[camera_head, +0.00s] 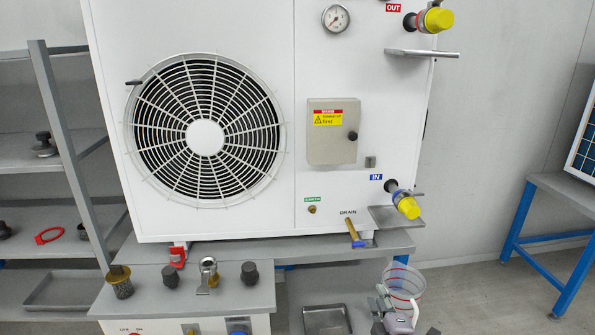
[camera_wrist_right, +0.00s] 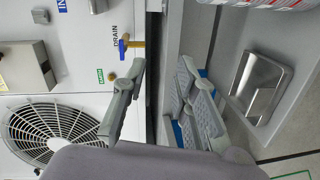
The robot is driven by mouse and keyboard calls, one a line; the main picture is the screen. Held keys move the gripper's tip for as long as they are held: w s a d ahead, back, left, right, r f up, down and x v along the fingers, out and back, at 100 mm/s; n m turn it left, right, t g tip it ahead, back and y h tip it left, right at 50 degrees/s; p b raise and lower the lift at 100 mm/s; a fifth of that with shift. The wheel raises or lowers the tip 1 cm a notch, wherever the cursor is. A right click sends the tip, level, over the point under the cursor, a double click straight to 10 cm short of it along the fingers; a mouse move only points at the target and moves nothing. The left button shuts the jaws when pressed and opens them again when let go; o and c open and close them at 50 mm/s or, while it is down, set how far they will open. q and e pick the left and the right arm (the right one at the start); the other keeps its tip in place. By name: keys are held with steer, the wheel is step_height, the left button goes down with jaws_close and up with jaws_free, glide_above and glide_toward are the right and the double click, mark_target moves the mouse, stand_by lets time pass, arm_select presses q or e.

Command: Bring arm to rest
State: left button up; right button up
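My right gripper (camera_head: 393,314) is at the bottom of the head view, right of centre, in front of a clear jug (camera_head: 403,283) with red and blue markings. In the right wrist view my right gripper (camera_wrist_right: 163,72) has its fingers spread with nothing between them. What seems to be the jug (camera_wrist_right: 265,3) is cut by the top edge there, apart from the fingers. My left gripper is in neither view.
A white unit (camera_head: 200,25) with a fan stands on a grey bench. Its drain valve (camera_head: 354,233) and yellow-capped inlet (camera_head: 406,205) face the right arm's side. A metal tray (camera_head: 327,320) lies below. A fittings stand (camera_head: 185,292) is at left. Floor is open at right.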

steer(key=s+f+m+g+h, duration=0.1)
steer(key=s+f+m+g, duration=0.7)
steer(key=s+f, duration=1.05)
steer(key=s+a+f+m+g+y+p, duration=0.1)
steer(key=s+f+m+g+p, duration=0.15)
steer(key=s+f, duration=0.4)
steer(key=s+a+f+m+g+p, duration=0.1)
steer(key=s+f+g+p, duration=0.15)
steer(key=s, duration=0.65)
steer(key=s+a+f+m+g+y+p, duration=0.1)
steer(key=s+f+m+g+p, duration=0.15)
steer(key=s+f, duration=0.35)
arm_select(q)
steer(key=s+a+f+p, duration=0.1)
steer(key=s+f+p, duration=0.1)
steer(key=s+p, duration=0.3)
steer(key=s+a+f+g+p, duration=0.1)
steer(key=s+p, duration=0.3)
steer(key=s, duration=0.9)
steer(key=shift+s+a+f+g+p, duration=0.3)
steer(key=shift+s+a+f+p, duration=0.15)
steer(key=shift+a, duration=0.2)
arm_select(e)
steer(key=s+d, duration=0.2)
steer(key=s, duration=1.2)
steer(key=shift+s+r+n, duration=0.2)
steer(key=shift+s+n, duration=0.1)
steer(key=shift+n, duration=0.1)
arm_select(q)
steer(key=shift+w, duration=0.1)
